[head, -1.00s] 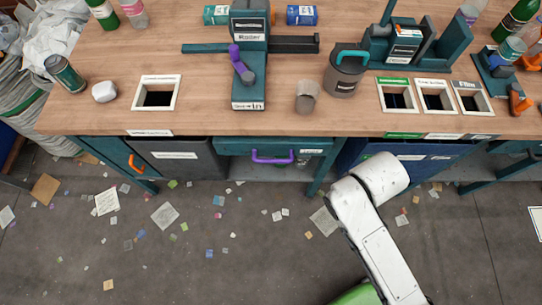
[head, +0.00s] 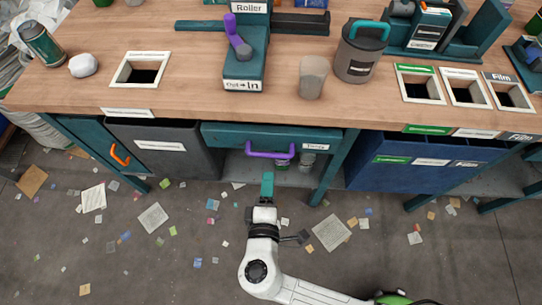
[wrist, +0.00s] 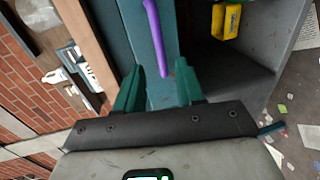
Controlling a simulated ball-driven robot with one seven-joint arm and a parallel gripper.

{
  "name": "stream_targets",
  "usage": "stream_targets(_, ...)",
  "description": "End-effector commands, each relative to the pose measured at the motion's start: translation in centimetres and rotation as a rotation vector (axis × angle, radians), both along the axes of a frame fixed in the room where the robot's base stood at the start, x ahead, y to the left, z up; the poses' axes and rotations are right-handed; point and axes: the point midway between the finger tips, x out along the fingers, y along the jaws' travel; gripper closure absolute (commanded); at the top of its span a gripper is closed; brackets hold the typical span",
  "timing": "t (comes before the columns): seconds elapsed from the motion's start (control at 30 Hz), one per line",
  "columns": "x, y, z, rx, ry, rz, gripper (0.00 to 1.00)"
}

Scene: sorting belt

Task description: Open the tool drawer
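The tool drawer (head: 222,136) is a teal front under the middle of the workbench, with a label at its right, and it looks shut. Its purple handle (head: 270,154) sticks out from the front. My gripper (head: 268,178) is just below and in front of the handle in the head view, its teal fingers pointing at the drawer. In the wrist view my gripper (wrist: 160,86) has its two fingers spread, with nothing held. The purple handle (wrist: 155,35) runs ahead of the gap between the fingertips. Whether they touch it cannot be told.
A grey bin (head: 190,160) is left of the drawer, and a blue sorting bin (head: 375,172) is right of it. A teal table leg (head: 334,168) stands between drawer and blue bin. A lower shelf with small containers (head: 308,161) lies beneath. Paper scraps litter the floor.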

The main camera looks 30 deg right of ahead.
Motion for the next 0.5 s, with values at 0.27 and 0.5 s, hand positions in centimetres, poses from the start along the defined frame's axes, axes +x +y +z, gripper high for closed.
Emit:
stream_targets(0.27,3.6,-2.8,-0.8,0.002,-0.001,-0.008,0.62)
stream_targets(0.5,6.7,-5.0,-1.6,0.001,-0.001,-0.007,0.62)
